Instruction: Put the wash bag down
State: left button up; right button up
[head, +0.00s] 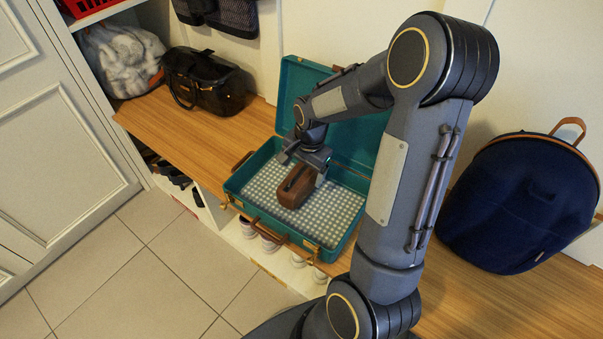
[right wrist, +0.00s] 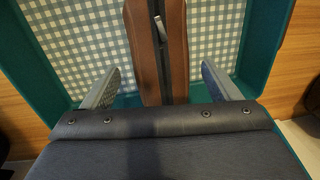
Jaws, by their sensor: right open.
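The brown wash bag (head: 296,187) with a dark zip lies in the open teal suitcase (head: 241,178), on its checked lining. The bag also shows in the right wrist view (right wrist: 158,50), between the two fingers and apart from both. My right gripper (head: 305,168) is over the bag inside the suitcase; its fingers, also in the right wrist view (right wrist: 160,82), are open on either side of the bag. The arm hides part of the suitcase's lid and right side. My left gripper is not in view.
The suitcase stands on a wooden bench (head: 160,122). A navy backpack (head: 520,200) stands at the right. Shoes (head: 270,243) sit in cubbies under the bench. The bench between handbag and suitcase is clear.

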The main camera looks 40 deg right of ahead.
jog(key=r, duration=0.2)
jog(key=r+p, duration=0.1)
jog(key=r, duration=0.1)
jog(key=s+r+p, duration=0.1)
jog(key=r, duration=0.2)
jog(key=shift+d, duration=0.1)
jog(key=s+a+r+n+t+y, duration=0.1)
jog(key=s+a+r+n+t, duration=0.1)
jog(key=s+a+r+n, duration=0.2)
jog(key=s+a+r+n+t+y, duration=0.2)
jog(key=s+a+r+n, duration=0.3)
jog(key=s+a+n, duration=0.3)
jog(key=s+a, duration=0.2)
jog(key=s, duration=0.2)
jog(key=shift+s+r+n, duration=0.15)
jog(key=shift+s+n, duration=0.2)
jog(key=shift+n, duration=0.05)
notch_tip(320, 180, up, 27)
jog(key=p, duration=2.6)
jog(key=shift+p, duration=0.4)
